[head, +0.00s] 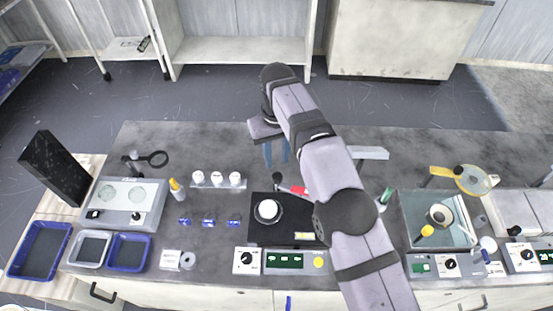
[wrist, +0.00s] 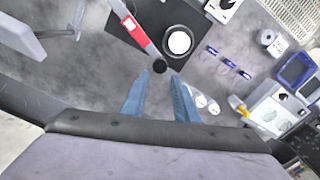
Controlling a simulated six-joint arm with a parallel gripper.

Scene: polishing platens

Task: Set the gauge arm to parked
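The gauge arm appears to be a thin light bar with a red block (head: 299,190) and a black round knob (head: 278,177) at its end. In the wrist view the red block (wrist: 130,26) is at upper left of the bar, and the black knob (wrist: 160,66) is at its lower end. My gripper (head: 277,161) is open, with two blue fingers pointing down. In the wrist view my gripper (wrist: 160,77) has the knob between its fingertips in the picture; contact cannot be told. My arm hides part of the gauge arm's far side in the head view.
A black platen plate (head: 257,232) with a white disc (head: 268,210) lies beside the bar. Several white pieces stand in a holder (head: 217,184) to the left. A grey bar (head: 370,153) stands to the right. The bench behind is mostly clear.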

